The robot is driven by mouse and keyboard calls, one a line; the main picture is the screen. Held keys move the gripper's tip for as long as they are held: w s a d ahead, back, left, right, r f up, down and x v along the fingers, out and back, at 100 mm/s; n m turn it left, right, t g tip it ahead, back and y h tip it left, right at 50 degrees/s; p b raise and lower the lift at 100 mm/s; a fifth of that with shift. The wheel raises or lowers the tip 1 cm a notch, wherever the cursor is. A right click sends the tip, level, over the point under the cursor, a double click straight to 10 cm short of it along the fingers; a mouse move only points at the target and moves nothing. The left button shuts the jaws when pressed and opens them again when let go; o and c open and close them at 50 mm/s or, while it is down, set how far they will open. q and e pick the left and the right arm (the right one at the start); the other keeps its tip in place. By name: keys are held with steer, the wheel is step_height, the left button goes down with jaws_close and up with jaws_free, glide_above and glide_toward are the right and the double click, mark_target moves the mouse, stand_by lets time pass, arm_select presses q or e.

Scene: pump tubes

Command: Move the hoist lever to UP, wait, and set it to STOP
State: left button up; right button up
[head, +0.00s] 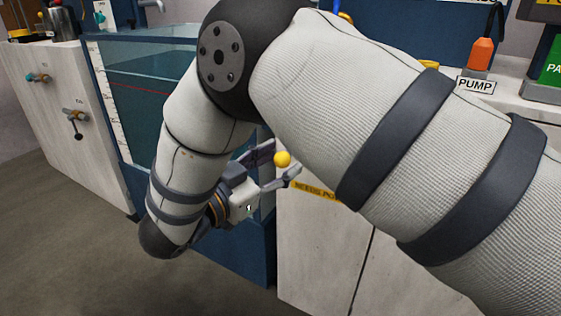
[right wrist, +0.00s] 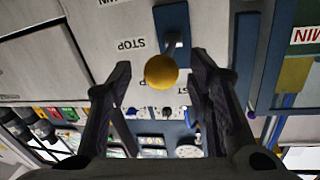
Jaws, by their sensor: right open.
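The hoist lever ends in a yellow ball knob (head: 282,159), which shows between the fingers of my right gripper (head: 279,164). In the right wrist view the knob (right wrist: 161,71) sits between the two spread fingertips, with a gap on each side. A short dark stem and bracket (right wrist: 173,42) show behind it. In the head view my right arm hides most of the panel around the lever. My left gripper is not in view.
A glass-fronted tank (head: 150,85) with a red line stands at the left, beside a pale cabinet (head: 62,110) with small valves. An orange handle (head: 482,54) stands behind a PUMP sign (head: 476,85) at the right. Open floor (head: 70,240) lies at the lower left.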

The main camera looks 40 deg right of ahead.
steer(key=shift+w+d, duration=0.25)
steer(key=shift+d, duration=0.7)
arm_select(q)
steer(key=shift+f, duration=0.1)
